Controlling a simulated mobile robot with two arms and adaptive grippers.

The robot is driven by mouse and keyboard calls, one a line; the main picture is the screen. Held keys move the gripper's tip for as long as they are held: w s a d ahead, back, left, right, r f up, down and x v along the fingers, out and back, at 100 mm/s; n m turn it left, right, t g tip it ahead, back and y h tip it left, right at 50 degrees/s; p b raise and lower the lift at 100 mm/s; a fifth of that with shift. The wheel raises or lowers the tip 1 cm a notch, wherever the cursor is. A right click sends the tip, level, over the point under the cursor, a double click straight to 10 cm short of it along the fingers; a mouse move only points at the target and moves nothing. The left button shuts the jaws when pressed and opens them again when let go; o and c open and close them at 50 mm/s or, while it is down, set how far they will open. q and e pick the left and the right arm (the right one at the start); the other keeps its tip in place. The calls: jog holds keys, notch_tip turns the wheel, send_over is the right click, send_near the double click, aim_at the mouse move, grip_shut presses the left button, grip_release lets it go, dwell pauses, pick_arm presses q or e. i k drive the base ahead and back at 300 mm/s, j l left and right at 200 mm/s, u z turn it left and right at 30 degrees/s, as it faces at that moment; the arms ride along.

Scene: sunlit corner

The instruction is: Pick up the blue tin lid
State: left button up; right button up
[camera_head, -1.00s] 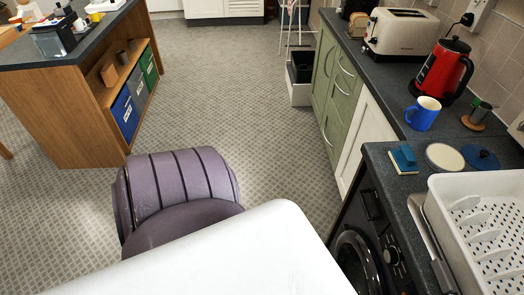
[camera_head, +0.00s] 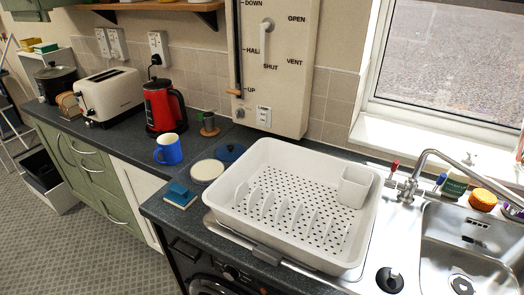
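The blue tin lid (camera_head: 230,153) lies on the dark worktop near the wall, a round dark-blue disc with a small knob on top. It sits just behind a round cream-topped thing (camera_head: 206,171) and left of the white dish rack (camera_head: 258,233). The rack's back left corner is close to the lid's right side and may hide a little of it. Neither of my grippers shows in the head view.
A blue sponge (camera_head: 180,195) lies near the worktop's front edge. A dark cup on a wooden base (camera_head: 209,125) stands behind. The sink (camera_head: 462,250) is at right.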

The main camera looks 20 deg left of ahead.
aim_at(228, 152)
jog(key=j+z, duration=0.45)
jog(key=j, duration=0.2)
jog(key=k+j+z, duration=0.15)
jog(key=j+z, duration=0.3)
jog(key=j, duration=0.2)
